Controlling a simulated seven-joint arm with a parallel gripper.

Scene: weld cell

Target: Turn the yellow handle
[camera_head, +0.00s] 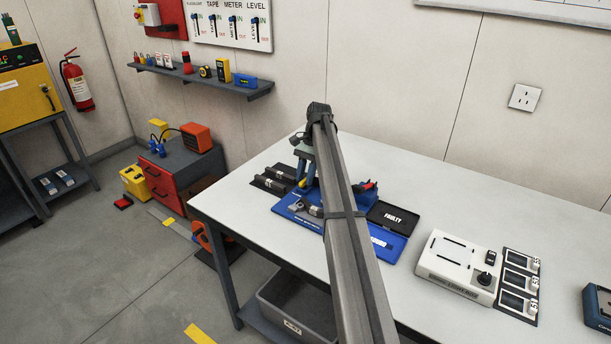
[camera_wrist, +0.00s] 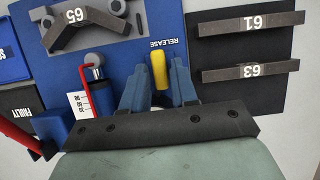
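In the wrist view the yellow handle (camera_wrist: 159,70) stands on a blue plate (camera_wrist: 215,5), close to the word RELEASE. My gripper (camera_wrist: 160,82) points at it, with one blue finger on each side of the handle and a gap between them. The fingers look open, and I cannot tell whether either touches the handle.
A red-handled clamp (camera_wrist: 92,75) stands left of the fingers in the wrist view. Bars marked 61 (camera_wrist: 250,24) and 63 (camera_wrist: 250,71) lie at right, and an angled piece marked 65 (camera_wrist: 78,22) at upper left. A white device (camera_head: 460,265) sits to the right on the table.

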